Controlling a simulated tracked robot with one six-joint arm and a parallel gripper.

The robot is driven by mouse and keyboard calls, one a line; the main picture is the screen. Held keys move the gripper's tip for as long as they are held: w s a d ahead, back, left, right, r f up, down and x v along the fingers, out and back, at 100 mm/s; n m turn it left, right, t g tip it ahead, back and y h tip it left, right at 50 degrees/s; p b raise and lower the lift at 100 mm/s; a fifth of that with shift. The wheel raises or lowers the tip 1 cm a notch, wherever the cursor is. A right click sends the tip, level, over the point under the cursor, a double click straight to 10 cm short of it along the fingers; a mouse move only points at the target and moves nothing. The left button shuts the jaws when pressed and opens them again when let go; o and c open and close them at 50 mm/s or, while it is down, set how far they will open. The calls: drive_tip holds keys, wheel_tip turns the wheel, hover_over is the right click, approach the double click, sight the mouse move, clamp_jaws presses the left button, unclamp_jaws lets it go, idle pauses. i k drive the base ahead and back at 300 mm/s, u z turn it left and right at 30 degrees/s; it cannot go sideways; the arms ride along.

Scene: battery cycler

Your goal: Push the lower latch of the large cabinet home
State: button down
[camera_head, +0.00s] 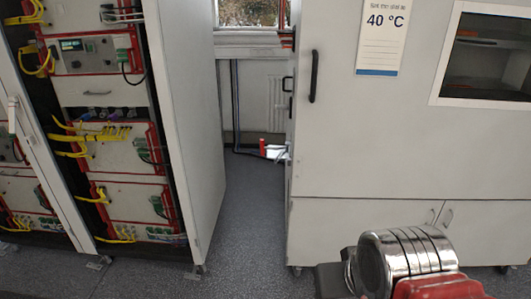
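The large cabinet (405,150) is the pale grey one on the right, with a window and a shut front door. Its lower latch (276,152) is at the door's left edge, a bright metal piece with a red upright end that sticks out to the left. The upper latch (287,40) is higher on the same edge, with red showing. My arm (410,262) is at the bottom right, in front of the cabinet's lower part and apart from the latch. I can make out no gripper fingers.
A black door handle (313,76) stands out near the door's left edge. An open rack (110,150) with yellow cables is on the left, its pale side panel (185,120) facing the aisle. The grey floor (240,230) between rack and cabinet is clear.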

sight(263, 147)
drive_tip(key=k, duration=0.5)
drive_tip(key=u, duration=0.55)
drive_tip(key=i, duration=0.85)
drive_tip(key=u, duration=0.75)
drive_tip(key=i, duration=0.9)
drive_tip(key=z, duration=0.4)
drive_tip(key=i, duration=1)
drive_tip(key=z, duration=0.6)
